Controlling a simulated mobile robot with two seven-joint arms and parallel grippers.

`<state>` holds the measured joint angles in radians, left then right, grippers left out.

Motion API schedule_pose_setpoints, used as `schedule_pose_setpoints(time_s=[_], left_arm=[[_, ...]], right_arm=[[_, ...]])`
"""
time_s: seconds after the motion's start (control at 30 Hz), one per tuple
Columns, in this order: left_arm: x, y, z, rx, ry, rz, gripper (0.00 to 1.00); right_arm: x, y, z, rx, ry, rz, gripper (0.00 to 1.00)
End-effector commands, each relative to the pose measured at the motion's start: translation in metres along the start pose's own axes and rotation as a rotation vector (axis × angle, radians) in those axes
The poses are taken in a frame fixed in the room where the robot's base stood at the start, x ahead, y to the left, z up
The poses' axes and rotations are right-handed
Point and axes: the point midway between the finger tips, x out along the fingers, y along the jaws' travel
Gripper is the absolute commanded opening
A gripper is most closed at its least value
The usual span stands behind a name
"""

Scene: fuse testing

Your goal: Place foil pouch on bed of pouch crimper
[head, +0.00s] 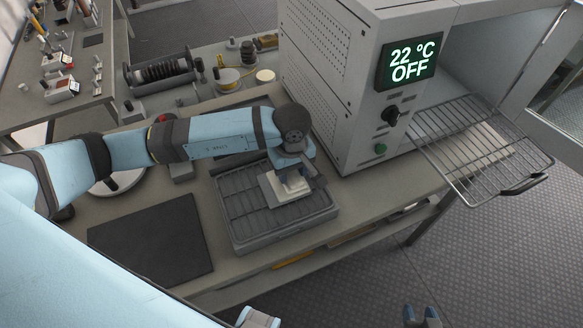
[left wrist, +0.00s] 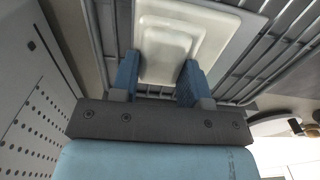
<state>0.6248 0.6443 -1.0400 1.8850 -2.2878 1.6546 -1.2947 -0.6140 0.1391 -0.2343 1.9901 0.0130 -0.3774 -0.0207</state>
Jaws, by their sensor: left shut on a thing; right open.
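My left gripper (head: 294,180) is over the slatted grey tray on the bench. In the left wrist view its two blue fingers (left wrist: 159,78) are shut on the sides of a cream, stepped rectangular piece (left wrist: 168,43). That piece also shows in the head view (head: 270,188), over the tray's right part; whether it touches the slats I cannot tell. I cannot make out a foil pouch as such, nor clearly identify a pouch crimper. My right gripper (head: 422,316) shows only as two blue, parted fingertips at the bottom edge, empty and over the floor.
The slatted tray (head: 237,210) lies beside a dark mat (head: 150,238). A grey oven (head: 345,75) reading "22 °C OFF" stands right of my left arm, its door open and wire rack (head: 480,150) out. A spool holder (head: 160,75) sits behind. Small devices (head: 62,88) stand on the far-left bench.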

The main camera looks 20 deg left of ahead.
Motion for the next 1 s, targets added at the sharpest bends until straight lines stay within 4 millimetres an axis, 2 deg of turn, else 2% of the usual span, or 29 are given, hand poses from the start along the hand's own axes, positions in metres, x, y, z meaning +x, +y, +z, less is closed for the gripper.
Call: schedule_pose_setpoints(time_s=[0.37,0.4,0.47,0.5,0.87,1.0], left_arm=[[0.005,0.0,0.0,0.0,0.001,0.001,0.12],[0.003,0.0,0.0,0.0,0.001,0.001,0.51],[0.003,0.0,0.0,0.0,0.0,0.001,0.65],[0.003,0.0,0.0,0.0,0.0,0.001,0.67],[-0.004,0.0,0.0,0.0,0.0,0.002,0.67],[-0.025,0.001,-0.001,0.001,0.004,0.005,0.67]], right_arm=[[0.002,0.0,0.001,0.0,0.008,0.0,0.43],[0.001,0.0,0.0,0.0,0.007,0.0,0.43],[0.001,0.0,0.0,0.0,0.006,0.0,0.43],[0.001,0.0,0.0,0.0,0.005,0.0,0.43],[-0.001,0.0,-0.001,0.0,-0.001,-0.001,0.43],[0.003,0.0,0.004,0.0,0.001,-0.001,0.43]])
